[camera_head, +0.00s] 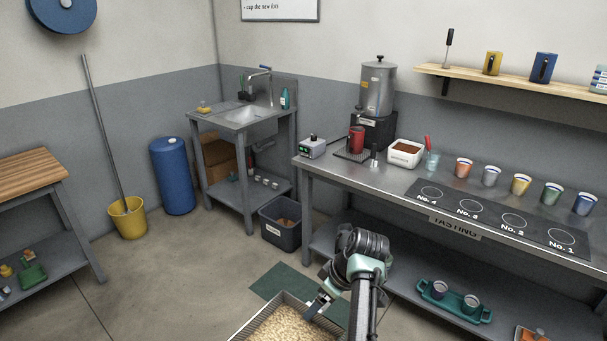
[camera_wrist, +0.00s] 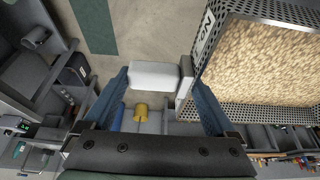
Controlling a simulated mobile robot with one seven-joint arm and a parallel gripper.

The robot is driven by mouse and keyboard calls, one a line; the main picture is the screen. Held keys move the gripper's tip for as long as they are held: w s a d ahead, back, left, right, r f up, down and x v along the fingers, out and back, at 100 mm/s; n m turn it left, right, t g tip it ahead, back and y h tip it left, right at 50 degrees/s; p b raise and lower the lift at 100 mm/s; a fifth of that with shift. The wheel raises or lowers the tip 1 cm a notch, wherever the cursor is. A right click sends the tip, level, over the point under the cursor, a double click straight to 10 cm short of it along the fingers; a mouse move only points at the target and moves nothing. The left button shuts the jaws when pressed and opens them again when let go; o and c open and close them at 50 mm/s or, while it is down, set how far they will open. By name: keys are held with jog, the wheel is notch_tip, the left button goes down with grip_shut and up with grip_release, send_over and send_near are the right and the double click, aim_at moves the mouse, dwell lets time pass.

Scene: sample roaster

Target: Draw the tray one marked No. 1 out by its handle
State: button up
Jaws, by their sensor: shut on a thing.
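A perforated metal tray (camera_head: 240,335) full of pale beans shows at the bottom edge of the head view, partly cut off. In the wrist view the tray (camera_wrist: 240,112) fills the right side, with a small white label (camera_wrist: 207,36) on its near wall. The label starts with "No"; its number is hard to read. A pale block-shaped handle (camera_wrist: 153,74) sticks out from that wall. My gripper (camera_wrist: 160,82) has its two blue fingers on either side of the handle and is shut on it. In the head view my gripper (camera_head: 318,304) is at the tray's edge.
A green mat (camera_head: 275,281) lies on the floor beyond the tray. A dark bin (camera_head: 281,222) stands past it. The steel tasting bench (camera_head: 390,187) runs along the right, with a green cup tray (camera_head: 428,296) on its lower shelf. The floor at left is open.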

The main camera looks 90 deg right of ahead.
jog(key=s+d+b, duration=0.1)
jog(key=d, duration=0.1)
jog(key=s+d+b, duration=0.1)
jog(key=d+b, duration=0.1)
jog(key=shift+s, duration=0.35)
